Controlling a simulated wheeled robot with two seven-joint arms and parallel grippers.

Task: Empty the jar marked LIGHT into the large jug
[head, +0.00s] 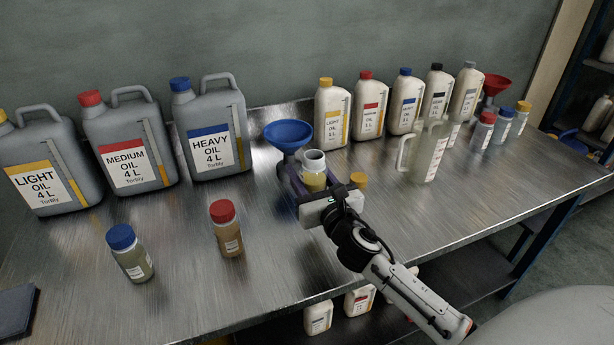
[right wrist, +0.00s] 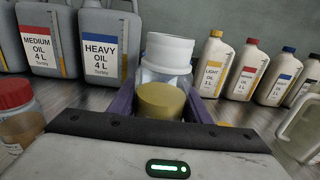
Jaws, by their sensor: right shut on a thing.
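My right gripper (head: 314,184) is shut on a small clear jar (head: 314,163) with yellow oil in it. The jar is uncapped and looks upright; its word marking is not readable. In the right wrist view the jar (right wrist: 167,55) stands between the purple fingers, its white neck open and the yellow oil low inside. A yellow cap (head: 358,180) lies on the table just right of the gripper. The large clear jug (head: 430,152) with a handle stands to the right, apart from the jar. My left gripper is not in view.
A blue funnel (head: 288,135) stands just behind the held jar. Grey oil cans (head: 208,125) stand at the left, white oil bottles (head: 332,112) along the back. A red-capped jar (head: 227,230) and blue-capped jar (head: 130,255) stand front left. The metal table between gripper and jug is mostly clear.

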